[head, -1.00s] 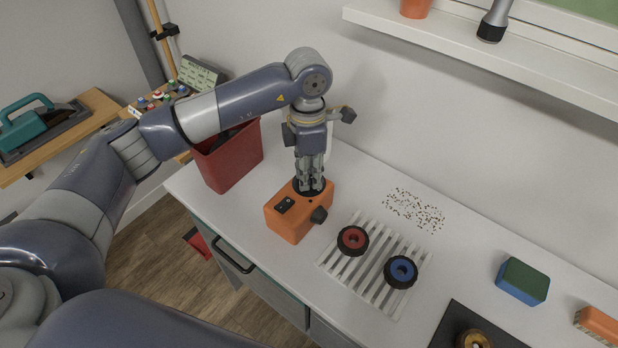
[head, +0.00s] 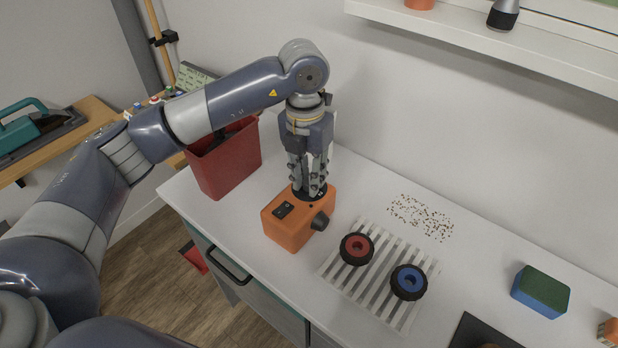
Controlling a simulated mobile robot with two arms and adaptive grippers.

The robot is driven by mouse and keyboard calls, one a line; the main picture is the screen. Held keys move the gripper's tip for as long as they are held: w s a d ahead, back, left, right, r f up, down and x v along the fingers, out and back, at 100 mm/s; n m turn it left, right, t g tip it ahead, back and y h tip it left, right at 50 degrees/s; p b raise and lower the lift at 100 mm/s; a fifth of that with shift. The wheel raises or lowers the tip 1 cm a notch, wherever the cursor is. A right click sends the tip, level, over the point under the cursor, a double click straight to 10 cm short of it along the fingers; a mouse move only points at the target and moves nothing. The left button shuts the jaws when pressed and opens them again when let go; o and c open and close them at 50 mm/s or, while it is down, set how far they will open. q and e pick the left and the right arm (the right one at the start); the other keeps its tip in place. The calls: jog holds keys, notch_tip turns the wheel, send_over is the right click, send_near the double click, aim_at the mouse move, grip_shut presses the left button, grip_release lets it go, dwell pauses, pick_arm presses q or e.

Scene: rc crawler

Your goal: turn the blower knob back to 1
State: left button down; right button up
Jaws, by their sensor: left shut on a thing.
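The blower is an orange box (head: 287,228) on the white bench, with a black switch (head: 284,210) on its top and a dark nozzle (head: 320,220) on its side. My left gripper (head: 309,190) points straight down at the top of the blower and is shut on the black knob (head: 318,193) there. The fingers hide most of the knob, so its setting cannot be read. My right gripper is not in view.
A slatted white rack (head: 340,272) holds a red-hubbed wheel (head: 357,248) and a blue-hubbed wheel (head: 409,282). Brown crumbs (head: 420,216) lie behind it. A red bin (head: 228,165) stands left of the blower. A green-and-blue sponge (head: 541,290) lies at right.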

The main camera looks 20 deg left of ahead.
aim_at(306, 179)
pick_arm(q)
jog(key=shift+w+r+n, duration=0.1)
jog(key=shift+n, duration=0.4)
jog(key=c, duration=1.4)
grip_release()
jog(key=shift+o, duration=0.2)
notch_tip(306, 179, up, 12)
jog(key=shift+a, duration=0.25)
